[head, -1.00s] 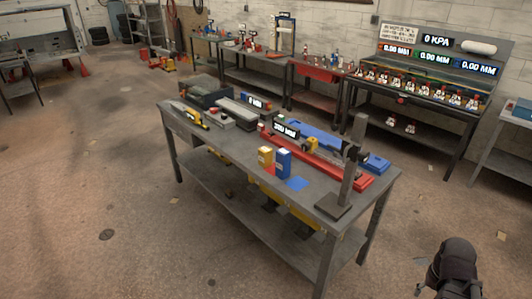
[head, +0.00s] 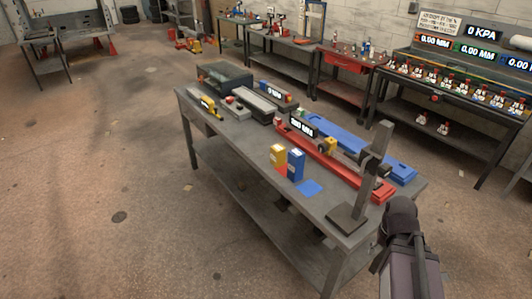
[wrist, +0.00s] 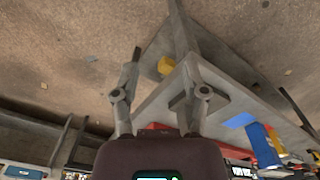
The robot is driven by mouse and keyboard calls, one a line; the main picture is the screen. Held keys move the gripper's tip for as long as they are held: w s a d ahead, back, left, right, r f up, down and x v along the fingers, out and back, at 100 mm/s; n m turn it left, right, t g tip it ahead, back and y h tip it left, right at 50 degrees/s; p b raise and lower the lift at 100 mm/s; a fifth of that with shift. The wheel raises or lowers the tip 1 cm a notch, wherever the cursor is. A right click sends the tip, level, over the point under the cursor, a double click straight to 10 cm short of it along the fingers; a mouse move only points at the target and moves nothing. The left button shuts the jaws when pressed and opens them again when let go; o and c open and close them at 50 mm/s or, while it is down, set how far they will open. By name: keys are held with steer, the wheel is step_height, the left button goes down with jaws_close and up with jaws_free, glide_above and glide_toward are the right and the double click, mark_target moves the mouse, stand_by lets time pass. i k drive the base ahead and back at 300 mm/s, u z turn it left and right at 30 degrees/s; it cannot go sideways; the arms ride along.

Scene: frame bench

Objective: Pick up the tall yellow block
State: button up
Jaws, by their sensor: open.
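The tall yellow block (head: 277,157) stands upright on the bench top, close beside a tall blue block (head: 296,164) of similar height. In the wrist view the blue block (wrist: 260,146) is at the right, with a strip of yellow (wrist: 276,139) at its edge that seems to be the yellow block. My gripper (wrist: 163,57) is open and empty, its two fingers well to the left of the blocks in that view. In the head view my arm is at the lower right, off the bench's near right corner; the fingers are not clearly visible there.
A grey upright post (head: 372,172) on a flat base stands at the bench's right end. A long red rail (head: 335,164) and a blue bar (head: 345,139) lie behind the blocks. A blue patch (head: 309,187) lies in front. The bench top (head: 262,178) is bare along its front.

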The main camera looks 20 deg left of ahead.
mark_target(278, 152)
steer(key=u, duration=0.2)
steer(key=i, duration=1.1)
steer(key=z, duration=0.05)
